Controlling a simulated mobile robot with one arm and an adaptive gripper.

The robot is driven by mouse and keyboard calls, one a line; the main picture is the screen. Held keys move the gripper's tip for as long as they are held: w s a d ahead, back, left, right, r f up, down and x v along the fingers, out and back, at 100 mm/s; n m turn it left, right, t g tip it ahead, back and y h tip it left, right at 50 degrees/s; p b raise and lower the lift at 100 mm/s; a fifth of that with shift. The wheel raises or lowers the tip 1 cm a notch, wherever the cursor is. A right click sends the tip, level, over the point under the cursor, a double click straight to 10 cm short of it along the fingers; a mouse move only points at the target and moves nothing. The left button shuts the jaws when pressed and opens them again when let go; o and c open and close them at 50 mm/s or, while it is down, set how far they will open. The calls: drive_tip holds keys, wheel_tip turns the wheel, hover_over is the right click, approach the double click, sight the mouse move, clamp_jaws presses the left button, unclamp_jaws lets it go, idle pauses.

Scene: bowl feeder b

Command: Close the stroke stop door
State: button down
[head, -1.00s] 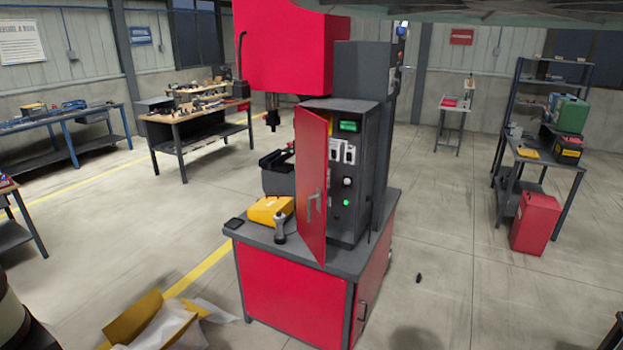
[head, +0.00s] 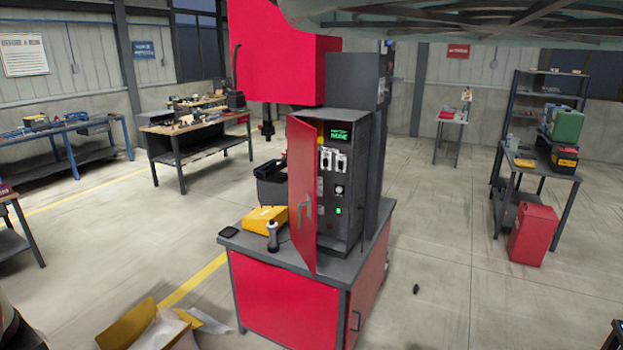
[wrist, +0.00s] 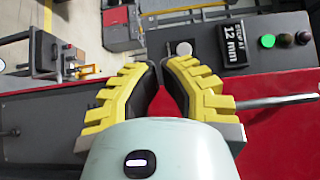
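The stroke stop door (head: 302,205) is a tall red panel hinged on the left of a dark grey control cabinet (head: 352,245). It stands open, swung out toward the camera, with a grey handle on its face. In the wrist view a red panel (wrist: 275,145) with a grey bar handle (wrist: 278,101) lies at the lower right; it looks like the door. My gripper (wrist: 159,78) has yellow ribbed fingers with black pads. My gripper is not in the head view.
The cabinet stands on a red machine base (head: 285,305) beside a yellow box (head: 265,219) and a grey handheld tool (head: 272,238). Open floor lies right of the machine.

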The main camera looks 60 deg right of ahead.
drive_tip(key=s, duration=0.7)
drive_tip(key=shift+d, duration=0.35)
